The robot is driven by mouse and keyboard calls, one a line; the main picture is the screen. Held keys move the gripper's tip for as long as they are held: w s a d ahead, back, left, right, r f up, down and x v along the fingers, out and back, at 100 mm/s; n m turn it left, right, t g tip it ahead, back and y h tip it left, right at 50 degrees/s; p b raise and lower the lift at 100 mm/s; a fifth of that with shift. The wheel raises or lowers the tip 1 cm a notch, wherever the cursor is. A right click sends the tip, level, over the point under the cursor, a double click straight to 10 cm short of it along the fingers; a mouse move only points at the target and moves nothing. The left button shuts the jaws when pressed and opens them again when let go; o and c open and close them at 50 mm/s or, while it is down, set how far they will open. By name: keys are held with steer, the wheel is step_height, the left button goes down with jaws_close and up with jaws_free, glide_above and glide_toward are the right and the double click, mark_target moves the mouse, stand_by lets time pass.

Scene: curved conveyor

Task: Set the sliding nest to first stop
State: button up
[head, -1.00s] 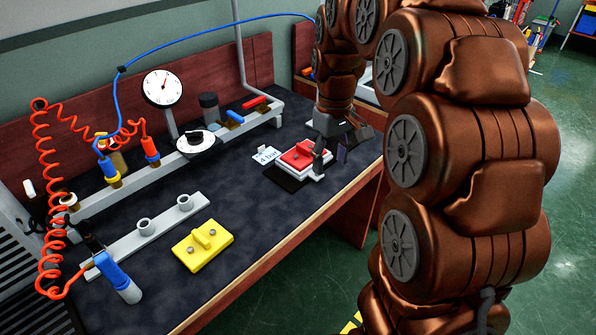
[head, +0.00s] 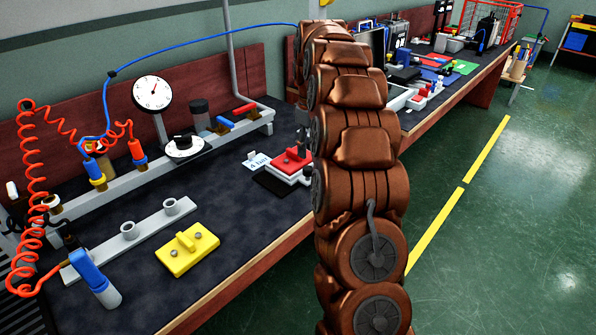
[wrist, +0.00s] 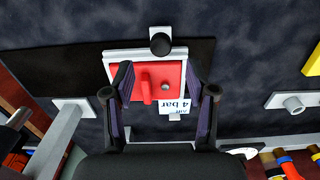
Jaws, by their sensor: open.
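The nest is a pale square frame (wrist: 146,56) holding a red plate (wrist: 123,90) with a raised red handle and a small grey pin. A black knob (wrist: 160,41) stands at its far edge in the wrist view. It sits across a flat black strip (wrist: 80,66). The head view also shows the red plate (head: 283,163) beside my arm. My gripper (wrist: 160,78) is open, its fingers at either side of the red plate in the wrist view. I cannot tell whether they touch it. In the head view my arm hides most of the gripper.
A "4 bar" card (head: 257,160) lies beside the nest. A yellow block (head: 194,249) and a grey rail with sockets (head: 150,228) stand to the left.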

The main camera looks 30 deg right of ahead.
mark_target(309, 169)
steer(key=shift+a+f, duration=0.1)
steer(key=shift+f, duration=3.5)
steer(key=shift+c, duration=0.5)
jaws_close()
